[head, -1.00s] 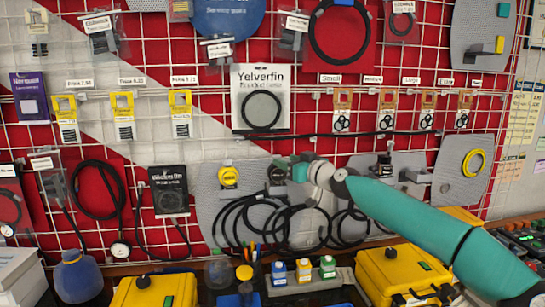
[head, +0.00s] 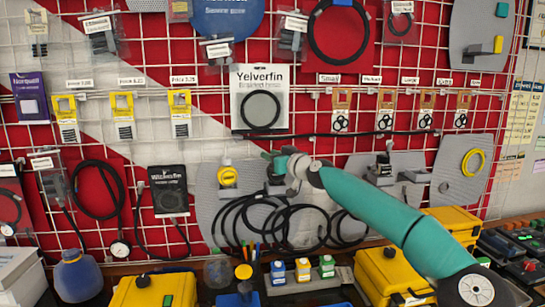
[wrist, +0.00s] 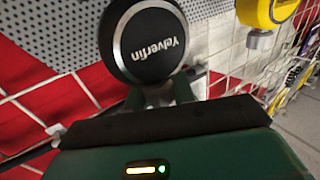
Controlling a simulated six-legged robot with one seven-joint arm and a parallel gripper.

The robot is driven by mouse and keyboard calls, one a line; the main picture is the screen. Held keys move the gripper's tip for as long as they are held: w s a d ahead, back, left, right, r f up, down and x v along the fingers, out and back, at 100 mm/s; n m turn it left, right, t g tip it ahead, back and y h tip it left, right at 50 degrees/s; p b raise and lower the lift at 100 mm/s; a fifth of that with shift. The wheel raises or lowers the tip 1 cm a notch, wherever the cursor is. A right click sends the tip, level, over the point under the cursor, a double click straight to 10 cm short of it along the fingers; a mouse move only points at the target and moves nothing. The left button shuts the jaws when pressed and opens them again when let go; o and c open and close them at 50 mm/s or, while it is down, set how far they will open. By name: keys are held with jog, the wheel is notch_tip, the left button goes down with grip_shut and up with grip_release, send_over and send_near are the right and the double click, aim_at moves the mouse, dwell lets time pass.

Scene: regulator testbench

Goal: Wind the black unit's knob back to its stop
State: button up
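The black unit's round knob (wrist: 149,42), with a ridged rim and "Yelverfin" on its face, fills the upper middle of the wrist view. My gripper (wrist: 160,91) is just below it there, with its two green fingers apart and a gap between them. I see nothing held between them, and I cannot tell if they touch the unit. In the head view my gripper (head: 276,160) is at the grey perforated panel (head: 207,205), in front of the black unit, which is mostly hidden.
A yellow unit (head: 227,175) hangs left of my gripper and also shows at the wrist view's upper right (wrist: 262,14). Black hoses (head: 245,225) loop below. Yellow cases (head: 390,272) and small bottles (head: 303,268) stand on the bench.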

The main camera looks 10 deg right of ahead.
jog(key=c, duration=0.4)
jog(key=shift+n+g+y, duration=0.4)
jog(key=shift+n+y, duration=0.2)
jog(key=shift+y, duration=0.2)
jog(key=shift+s+a+n+g+y, duration=0.1)
jog(key=shift+a+n+g+y, duration=0.05)
jog(key=shift+n+g+y, duration=1)
jog(key=shift+s+a+n+g+y, duration=0.1)
jog(key=shift+a+n+g+y, duration=0.05)
jog(key=shift+n+g+y, duration=0.95)
jog(key=shift+w+d+f+n+g+y, duration=0.1)
jog(key=shift+f+n+g+y, duration=0.2)
jog(key=shift+g, duration=0.35)
jog(key=shift+w+f+n+g+y, duration=0.1)
jog(key=shift+f+n+g+y, duration=0.2)
jog(key=shift+g, duration=0.3)
jog(key=shift+s+r+n+g+y, duration=0.3)
jog(key=shift+s+r+n+y, duration=0.1)
jog(key=shift+r, duration=0.15)
jog(key=o, duration=1)
jog(key=v, duration=1.3)
jog(key=shift+d, duration=0.2)
